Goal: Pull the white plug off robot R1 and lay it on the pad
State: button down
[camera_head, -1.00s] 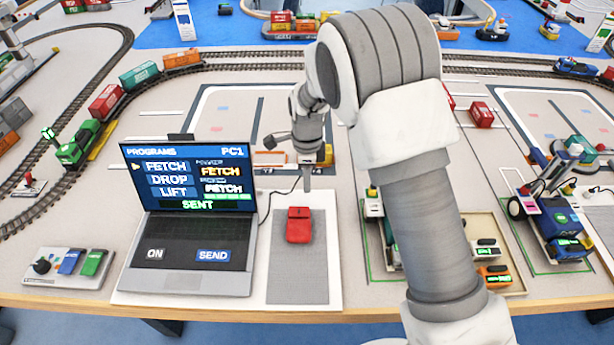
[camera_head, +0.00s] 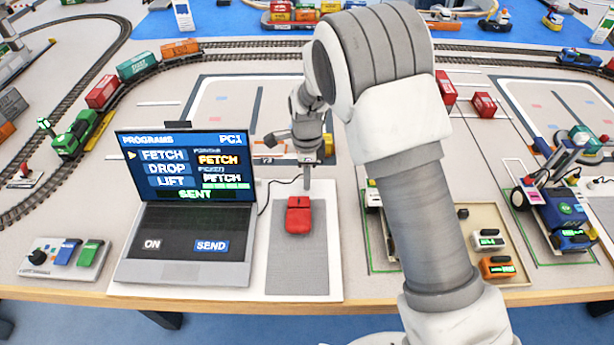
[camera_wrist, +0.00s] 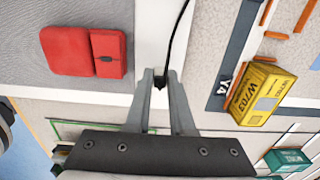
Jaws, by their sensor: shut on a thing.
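My gripper (camera_head: 306,182) hangs low over the white board, just beyond the red mouse. In the wrist view my gripper (camera_wrist: 160,78) has its fingers close around the end of a thin black cable (camera_wrist: 180,30). In the head view the cable (camera_head: 265,195) runs from beside the laptop toward my gripper. The grey pad (camera_head: 300,265) lies on the white board in front of my gripper. A wheeled blue robot (camera_head: 570,212) stands at right; its label is unreadable. Another robot is mostly hidden by my arm.
A red mouse (camera_head: 298,215) sits on the far half of the grey pad; it also shows in the wrist view (camera_wrist: 70,50). The laptop (camera_head: 185,215) stands left of the pad. A yellow block (camera_wrist: 263,95) lies beyond my gripper. The pad's near half is clear.

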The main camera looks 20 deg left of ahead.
jog(key=shift+f+b, duration=0.4)
jog(key=shift+f, duration=0.25)
dwell(0.4)
jog(key=c, duration=0.7)
grip_release()
notch_tip(320, 180, up, 18)
jog(key=p, duration=0.2)
jog(key=shift+f, duration=0.2)
jog(key=s+d+r+n+t+y+p, duration=0.1)
jog(key=s+d+r+n+t+p, duration=0.35)
jog(key=d+r, duration=1.15)
jog(key=s+d+r+n+t+h, duration=0.1)
jog(key=s+d+r+n, duration=0.1)
jog(key=s+d+n, duration=0.8)
jog(key=s+d, duration=0.3)
jog(key=s, duration=0.4)
jog(key=shift+d+r, duration=0.25)
jog(key=shift+d, duration=0.1)
